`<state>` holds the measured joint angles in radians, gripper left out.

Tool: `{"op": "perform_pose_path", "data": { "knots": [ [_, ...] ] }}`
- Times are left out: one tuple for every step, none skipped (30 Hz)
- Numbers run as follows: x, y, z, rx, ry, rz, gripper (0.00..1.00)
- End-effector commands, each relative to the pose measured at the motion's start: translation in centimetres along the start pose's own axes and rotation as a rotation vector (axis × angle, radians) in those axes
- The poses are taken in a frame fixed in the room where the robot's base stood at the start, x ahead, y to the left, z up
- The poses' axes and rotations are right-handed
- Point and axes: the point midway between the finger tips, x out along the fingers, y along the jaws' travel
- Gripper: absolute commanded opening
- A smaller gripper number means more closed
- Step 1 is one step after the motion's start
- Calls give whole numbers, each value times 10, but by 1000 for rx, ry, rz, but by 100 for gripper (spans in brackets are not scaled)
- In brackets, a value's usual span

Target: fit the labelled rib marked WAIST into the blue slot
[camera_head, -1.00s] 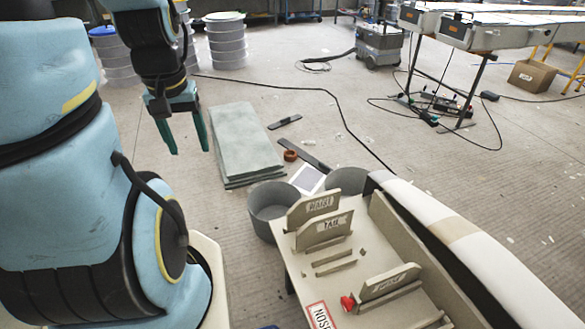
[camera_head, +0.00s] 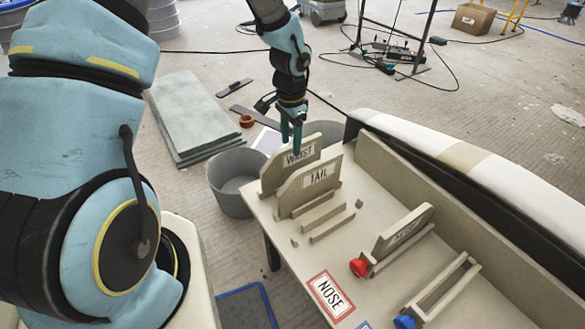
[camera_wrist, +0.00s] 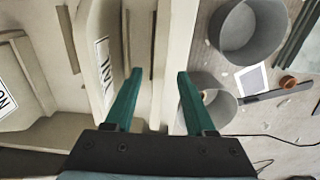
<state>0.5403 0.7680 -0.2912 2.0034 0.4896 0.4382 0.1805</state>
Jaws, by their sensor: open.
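The beige rib labelled WAIST (camera_head: 270,180) stands upright in a rack at the table's far left end, behind the rib labelled TAIL (camera_head: 297,198). My gripper (camera_head: 291,142) points down at the top of the WAIST rib, its fingers open. In the wrist view the open fingers (camera_wrist: 157,75) straddle a narrow beige strip, apparently this rib seen edge-on; I cannot tell how deep they reach. A labelled rib stands just left of them. The slot (camera_head: 443,290) with the blue marker (camera_head: 405,322) is an empty holder at the table's near right.
Another labelled rib (camera_head: 402,230) sits in the holder with a red marker (camera_head: 358,267). A red-bordered NOSE sign (camera_head: 330,296) lies on the table. A raised wall (camera_head: 430,190) runs along the back. A grey bucket (camera_head: 228,180) stands left of the table.

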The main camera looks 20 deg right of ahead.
Motion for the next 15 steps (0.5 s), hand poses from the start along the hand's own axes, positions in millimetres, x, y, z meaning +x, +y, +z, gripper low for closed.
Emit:
{"op": "perform_pose_path", "data": {
  "knots": [
    [10, 1, 1, 0, -3, 2, 55],
    [14, 1, 1, -1, -3, 3, 55],
    [20, 0, 0, -1, -2, 2, 55],
    [24, 0, 0, -1, -1, 2, 55],
    [27, 0, 1, -1, -2, 1, 55],
    [31, 0, 1, -2, -2, 1, 55],
    [33, 0, 0, -3, -1, 0, 55],
    [34, 0, 0, -3, 0, 0, 55],
    [36, 0, 0, -3, 0, 0, 55],
    [38, 0, 0, -3, 0, 0, 55],
    [40, 0, 0, -3, 0, 1, 55],
    [44, 1, 0, -2, -1, 1, 55],
    [48, 1, 0, -2, -2, 1, 55],
    [53, 2, 0, -2, -2, 2, 55],
    [60, 2, -1, -3, -2, 2, 55]
  ]
}}
